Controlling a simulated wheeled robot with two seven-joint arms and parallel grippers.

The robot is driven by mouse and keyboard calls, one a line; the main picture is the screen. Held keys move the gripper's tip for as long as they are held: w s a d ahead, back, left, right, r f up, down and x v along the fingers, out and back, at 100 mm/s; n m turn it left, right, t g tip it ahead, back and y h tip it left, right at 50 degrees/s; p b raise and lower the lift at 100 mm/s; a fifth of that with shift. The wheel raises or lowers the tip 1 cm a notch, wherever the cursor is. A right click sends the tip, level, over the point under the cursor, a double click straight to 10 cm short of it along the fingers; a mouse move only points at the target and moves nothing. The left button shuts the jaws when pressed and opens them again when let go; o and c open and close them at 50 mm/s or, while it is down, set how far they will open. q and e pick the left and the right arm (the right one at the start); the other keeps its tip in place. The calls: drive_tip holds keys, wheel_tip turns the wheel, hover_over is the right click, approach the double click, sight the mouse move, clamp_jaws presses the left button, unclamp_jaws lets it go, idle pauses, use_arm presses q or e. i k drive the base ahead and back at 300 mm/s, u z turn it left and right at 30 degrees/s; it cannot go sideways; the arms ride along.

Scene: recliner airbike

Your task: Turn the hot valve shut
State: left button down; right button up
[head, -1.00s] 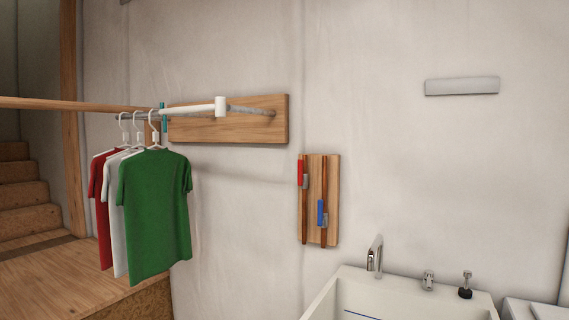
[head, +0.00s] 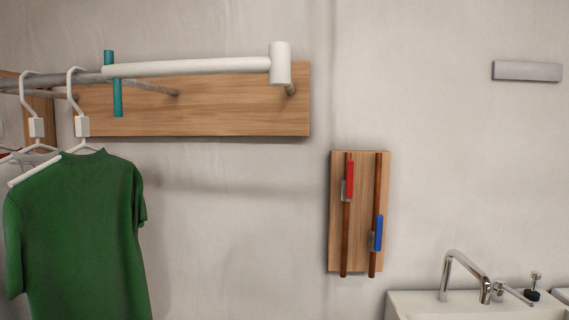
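The hot valve appears to be the red lever (head: 350,180) on the left of two vertical brown pipes, on a wooden board (head: 338,225) fixed to the wall. The red lever stands upright, in line with its pipe. A blue lever (head: 378,233) sits lower on the right pipe, also upright along it. Neither of my grippers shows in the head view, and nothing touches the levers.
A sink (head: 410,303) with a chrome faucet (head: 460,265) stands below right. At left, a green shirt (head: 80,235) hangs from a rail with a white bar (head: 190,68) before a wooden wall board (head: 220,110). A grey wall bar (head: 527,71) is upper right. The wall around the valves is clear.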

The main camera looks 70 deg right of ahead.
sight(350, 164)
drive_tip(key=i, duration=0.6)
drive_tip(key=z, duration=2.7)
